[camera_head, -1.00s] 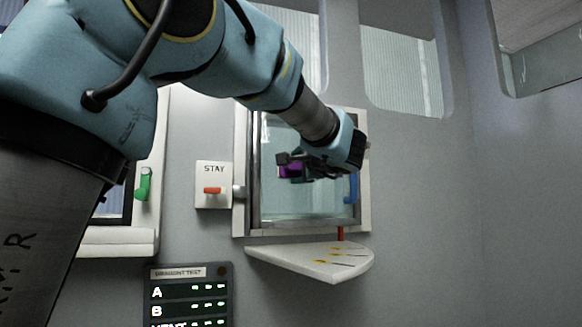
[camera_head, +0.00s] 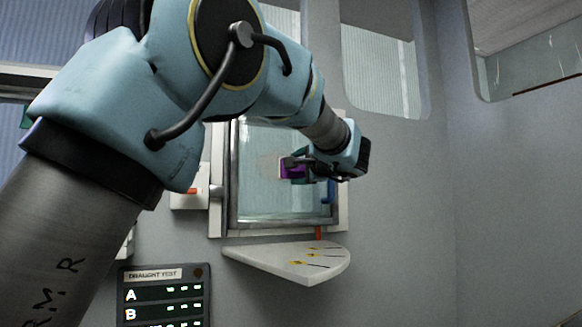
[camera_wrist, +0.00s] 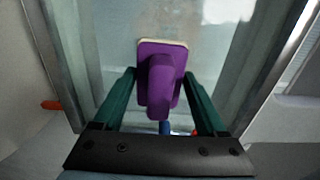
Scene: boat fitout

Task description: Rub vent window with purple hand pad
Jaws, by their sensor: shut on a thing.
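The vent window (camera_head: 262,205) is a framed glass pane on the wall, also filling the upper part of the wrist view (camera_wrist: 105,30). My gripper (camera_head: 300,168) is in front of the pane, right of its middle. It is shut on the purple hand pad (camera_head: 292,171). In the wrist view the purple hand pad (camera_wrist: 160,75) sits between the green fingers with its pale face toward the glass. The pad looks at or very near the glass; I cannot tell whether it touches. A pale smudge shows on the glass beside the pad.
A white corner shelf (camera_head: 290,262) with yellow marks juts out below the window. A blue handle (camera_head: 328,192) is at the window's right side. A dark draught test panel (camera_head: 165,295) hangs at lower left. The wall at right is clear.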

